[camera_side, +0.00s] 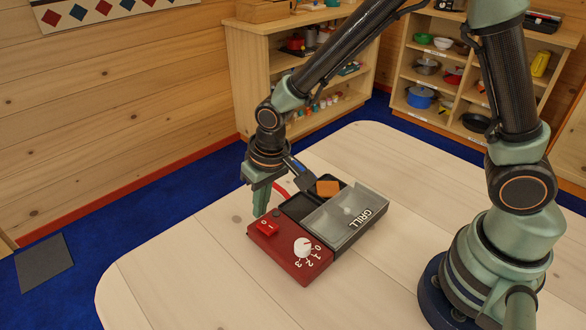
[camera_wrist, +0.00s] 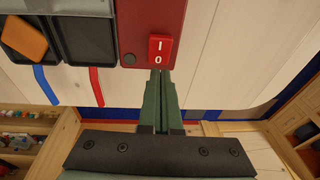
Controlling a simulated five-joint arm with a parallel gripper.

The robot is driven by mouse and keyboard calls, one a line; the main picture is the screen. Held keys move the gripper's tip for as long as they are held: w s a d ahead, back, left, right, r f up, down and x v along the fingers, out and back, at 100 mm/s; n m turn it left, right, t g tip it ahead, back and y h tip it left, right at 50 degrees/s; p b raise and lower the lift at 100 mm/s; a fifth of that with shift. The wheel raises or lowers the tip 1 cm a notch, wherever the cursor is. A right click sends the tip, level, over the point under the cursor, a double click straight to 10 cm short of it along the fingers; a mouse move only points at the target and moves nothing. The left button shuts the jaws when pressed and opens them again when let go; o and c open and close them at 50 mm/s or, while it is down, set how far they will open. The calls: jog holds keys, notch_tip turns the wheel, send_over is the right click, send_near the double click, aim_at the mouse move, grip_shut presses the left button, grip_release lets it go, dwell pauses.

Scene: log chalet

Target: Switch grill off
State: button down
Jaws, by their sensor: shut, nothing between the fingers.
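The grill is a red control box (camera_side: 292,258) with a dark tray and a clear lid (camera_side: 342,221) marked GRILL, on the pale table. A red rocker switch marked I and O (camera_side: 266,229) sits at the box's left end; it also shows in the wrist view (camera_wrist: 161,50). A white dial (camera_side: 303,246) with numbers is beside it. My gripper (camera_side: 260,213) is shut and empty, pointing down at the switch end. In the wrist view its fingertips (camera_wrist: 160,74) are right at the switch's O edge; I cannot tell whether they touch it.
An orange piece (camera_side: 327,188) lies in the tray's back part. The table (camera_side: 180,262) is clear to the left and front. Shelves (camera_side: 300,75) stand behind.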

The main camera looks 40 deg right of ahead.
aim_at(262, 221)
jog(key=shift+r, duration=2.5)
jog(key=s+d+r+t, duration=0.1)
jog(key=s+d+r, duration=0.3)
jog(key=d+r, duration=0.2)
jog(key=s+d+r+t, duration=0.2)
jog(key=s+d+r, duration=0.3)
jog(key=d, duration=0.5)
notch_tip(262, 221, up, 2)
jog(key=shift+s+r+t+h, duration=0.2)
jog(key=shift+s+t+h, duration=0.1)
jog(key=shift+h, duration=0.1)
